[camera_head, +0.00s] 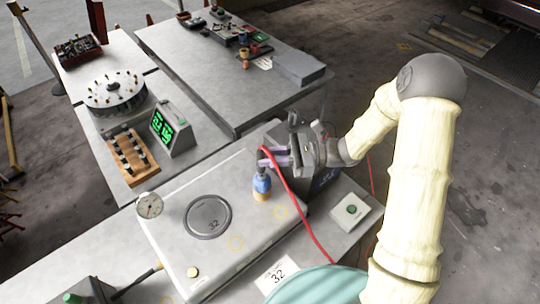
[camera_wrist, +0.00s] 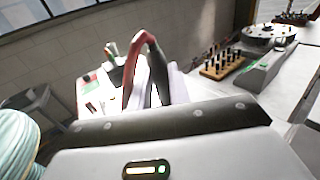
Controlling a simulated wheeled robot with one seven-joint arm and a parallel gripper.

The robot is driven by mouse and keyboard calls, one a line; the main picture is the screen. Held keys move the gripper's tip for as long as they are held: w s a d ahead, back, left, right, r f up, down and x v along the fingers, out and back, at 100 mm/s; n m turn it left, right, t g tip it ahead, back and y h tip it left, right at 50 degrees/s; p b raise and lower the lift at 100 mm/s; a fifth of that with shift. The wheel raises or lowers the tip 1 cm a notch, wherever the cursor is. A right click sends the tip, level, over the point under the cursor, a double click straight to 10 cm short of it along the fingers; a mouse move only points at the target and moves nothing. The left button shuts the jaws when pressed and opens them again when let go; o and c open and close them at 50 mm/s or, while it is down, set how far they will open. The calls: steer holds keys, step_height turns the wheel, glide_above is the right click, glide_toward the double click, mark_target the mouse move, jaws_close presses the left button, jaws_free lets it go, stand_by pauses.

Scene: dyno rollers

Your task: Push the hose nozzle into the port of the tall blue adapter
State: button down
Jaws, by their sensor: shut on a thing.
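The blue adapter (camera_head: 262,184) stands upright on a tan base on the pale bench unit, in the head view. My gripper (camera_head: 271,157) is just above it, coming from the right with pale lavender fingers. It is shut on the hose nozzle, whose dark end is mostly hidden by the fingers. The red hose (camera_head: 298,205) loops over the fingers and runs down to the right. In the wrist view, the hose (camera_wrist: 145,38) arches above my gripper (camera_wrist: 153,92), with a dark section between the fingers. The adapter's port is hidden. I cannot tell whether the nozzle touches it.
A round plate (camera_head: 208,215) and a dial gauge (camera_head: 149,205) are left of the adapter. A green-button box (camera_head: 350,209) stands to the right. A green display (camera_head: 172,130) and a wooden rack (camera_head: 132,157) are on the left table.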

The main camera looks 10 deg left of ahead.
steer(key=shift+r+g+p, duration=0.1)
steer(key=shift+g+p, duration=0.2)
stand_by(0.4)
steer(key=shift+w+f, duration=0.1)
steer(key=shift+f, duration=0.85)
stand_by(1.9)
steer(key=c, duration=1.2)
jaws_free()
steer(key=shift+c, duration=0.2)
steer(key=shift+d, duration=0.1)
steer(key=b+v, duration=0.5)
steer(key=v, duration=1.2)
steer(key=shift+n, duration=0.3)
